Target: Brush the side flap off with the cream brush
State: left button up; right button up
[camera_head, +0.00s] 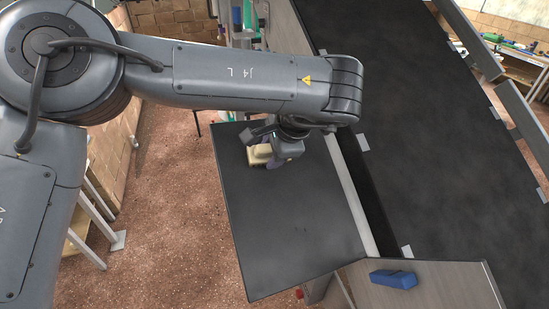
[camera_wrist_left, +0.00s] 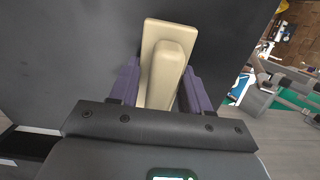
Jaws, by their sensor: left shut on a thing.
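The cream brush (camera_head: 259,154) is over the far part of the dark side flap (camera_head: 295,225). My left gripper (camera_head: 274,152) is shut on it. In the left wrist view, the brush (camera_wrist_left: 163,65) sits between the purple fingers of my left gripper (camera_wrist_left: 161,84), its flat base facing the dark flap (camera_wrist_left: 60,60). I cannot tell whether the brush touches the flap. My forearm hangs over the flap's far end and hides part of it. No dirt stands out clearly on the flap. My right gripper is not in view.
A wide dark belt surface (camera_head: 440,150) runs along the right, with a pale rail (camera_head: 350,195) beside the flap. A blue block (camera_head: 393,279) lies on a grey wooden top (camera_head: 440,285) near the front. The flap's near half is clear.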

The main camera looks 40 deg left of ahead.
pick_arm(q)
jog(key=shift+w+a+r, duration=0.2)
jog(key=shift+w+a, duration=0.1)
jog(key=shift+a, duration=0.25)
jog(key=shift+v, duration=3.1)
